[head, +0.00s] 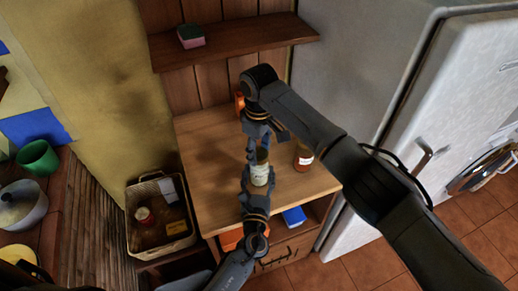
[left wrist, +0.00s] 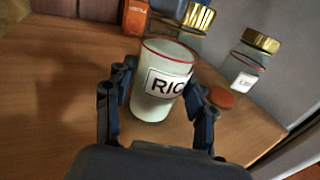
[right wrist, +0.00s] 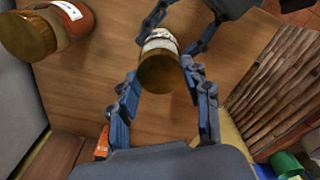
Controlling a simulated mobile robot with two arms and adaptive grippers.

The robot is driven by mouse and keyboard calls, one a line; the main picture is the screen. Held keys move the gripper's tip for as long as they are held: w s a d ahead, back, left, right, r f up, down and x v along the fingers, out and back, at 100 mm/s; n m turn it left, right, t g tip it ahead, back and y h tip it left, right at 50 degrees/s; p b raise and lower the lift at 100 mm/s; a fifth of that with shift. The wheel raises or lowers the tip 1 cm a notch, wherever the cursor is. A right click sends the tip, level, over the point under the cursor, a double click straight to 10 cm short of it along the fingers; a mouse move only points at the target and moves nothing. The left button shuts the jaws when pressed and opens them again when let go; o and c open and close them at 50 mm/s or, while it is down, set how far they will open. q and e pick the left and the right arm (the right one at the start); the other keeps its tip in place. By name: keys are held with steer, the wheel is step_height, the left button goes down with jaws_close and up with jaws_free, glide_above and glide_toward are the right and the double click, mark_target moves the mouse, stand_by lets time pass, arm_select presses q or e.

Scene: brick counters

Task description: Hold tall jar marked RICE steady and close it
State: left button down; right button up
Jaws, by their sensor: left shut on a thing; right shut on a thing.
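The tall RICE jar (head: 260,175) stands upright on the wooden counter. In the left wrist view the white-filled jar (left wrist: 160,98) has a red line around it and a label reading "RIC", its end covered by a finger. My left gripper (left wrist: 163,86) is shut around its body, one finger on each side. My right gripper (head: 254,150) comes from above. In the right wrist view its fingertips (right wrist: 160,78) are at both sides of a gold-brown lid (right wrist: 159,73), which lines up over the jar. I cannot tell whether the lid is seated on the jar.
Another gold-lidded jar (left wrist: 250,60) stands close to the right; it also shows in the head view (head: 303,157). An orange container (left wrist: 136,17) is at the back. A basket (head: 135,205) stands left of the counter (head: 210,150). The counter's left part is clear.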

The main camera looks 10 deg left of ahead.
steer(key=m, duration=0.5)
steer(key=o, duration=1.3)
steer(key=shift+r, duration=2.3)
steer(key=shift+c, duration=0.5)
